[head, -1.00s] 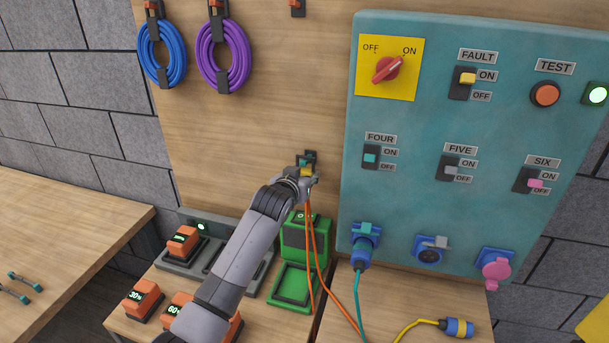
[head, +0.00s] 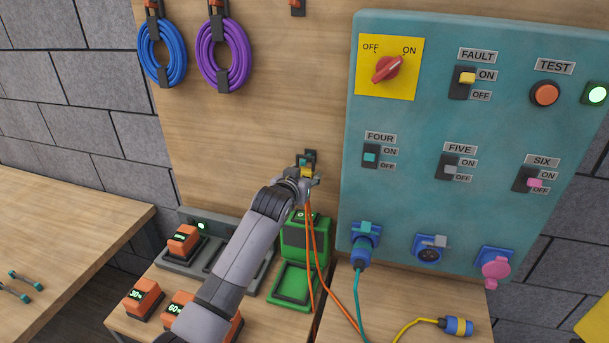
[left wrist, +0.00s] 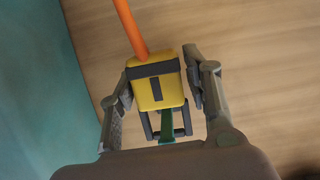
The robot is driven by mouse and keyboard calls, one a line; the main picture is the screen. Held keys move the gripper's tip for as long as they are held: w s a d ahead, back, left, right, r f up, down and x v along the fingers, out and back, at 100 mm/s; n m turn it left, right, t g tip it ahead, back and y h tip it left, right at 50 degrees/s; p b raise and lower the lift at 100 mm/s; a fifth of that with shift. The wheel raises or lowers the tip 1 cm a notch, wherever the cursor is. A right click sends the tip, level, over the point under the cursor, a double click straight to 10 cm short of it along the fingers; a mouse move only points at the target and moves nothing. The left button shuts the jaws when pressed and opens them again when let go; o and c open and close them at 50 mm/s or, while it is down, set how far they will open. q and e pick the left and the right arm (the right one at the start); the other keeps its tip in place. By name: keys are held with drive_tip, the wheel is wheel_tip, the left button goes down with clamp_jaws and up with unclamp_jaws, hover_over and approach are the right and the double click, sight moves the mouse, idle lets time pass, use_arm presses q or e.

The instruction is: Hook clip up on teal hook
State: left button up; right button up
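The clip (left wrist: 158,88) is a yellow block with a dark band and an orange cord. In the head view the yellow clip (head: 306,173) is at the wooden board, just below the small dark and teal hook (head: 307,156). In the left wrist view a teal prong (left wrist: 167,124) and a dark loop show at the clip's end; whether the loop is over the prong is unclear. My left gripper (left wrist: 158,80) has its fingers on both sides of the clip, with narrow gaps showing, so it looks slightly open. My right gripper is out of view.
A teal switch panel (head: 430,200) stands close on the right. Blue (head: 162,55) and purple (head: 223,55) cable coils hang at upper left. Below are a green charger (head: 292,285) and orange batteries (head: 144,297). Orange cords hang from the clip past the charger.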

use_arm(q)
drive_tip(key=shift+o, duration=1.4)
drive_tip(key=shift+r, duration=0.1)
drive_tip(key=shift+s, duration=0.1)
drive_tip(key=v, duration=1.1)
drive_tip(key=shift+s+a, duration=0.2)
drive_tip(key=shift+s, duration=0.15)
